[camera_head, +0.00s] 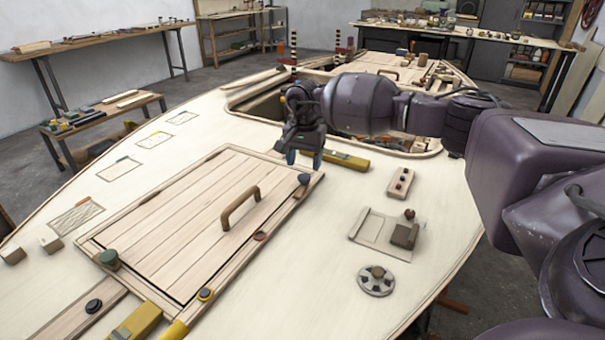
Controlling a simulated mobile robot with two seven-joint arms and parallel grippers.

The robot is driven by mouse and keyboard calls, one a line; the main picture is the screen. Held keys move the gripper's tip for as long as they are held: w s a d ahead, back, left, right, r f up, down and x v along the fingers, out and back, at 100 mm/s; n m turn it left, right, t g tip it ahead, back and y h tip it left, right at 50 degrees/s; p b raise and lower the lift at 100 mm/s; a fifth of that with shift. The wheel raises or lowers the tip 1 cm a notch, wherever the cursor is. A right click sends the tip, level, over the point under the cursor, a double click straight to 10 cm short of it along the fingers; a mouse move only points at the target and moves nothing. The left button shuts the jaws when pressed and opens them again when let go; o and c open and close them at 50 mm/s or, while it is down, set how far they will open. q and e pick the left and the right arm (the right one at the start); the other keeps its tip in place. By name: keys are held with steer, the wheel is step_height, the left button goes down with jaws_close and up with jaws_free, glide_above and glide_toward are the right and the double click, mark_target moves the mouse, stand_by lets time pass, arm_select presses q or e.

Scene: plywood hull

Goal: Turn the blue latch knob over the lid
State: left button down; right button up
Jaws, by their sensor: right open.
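The dark blue latch knob (304,179) sits at the far right corner of the plank lid (190,215), on or beside its border. I cannot tell which way its latch points. The lid lies flat in its frame and has a brown arched handle (240,208). My right gripper (304,159) points down with its two blue-tipped fingers apart and nothing between them. In the picture it is just above the blue knob, apart from it. My left gripper is out of view.
A yellow bar (346,161) lies behind the gripper by an open hatch (258,103). A slotted disc (375,280) and small blocks (404,235) lie to the right.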

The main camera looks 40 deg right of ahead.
mark_target(304, 176)
steer(key=shift+f, duration=2)
steer(key=c, duration=0.9)
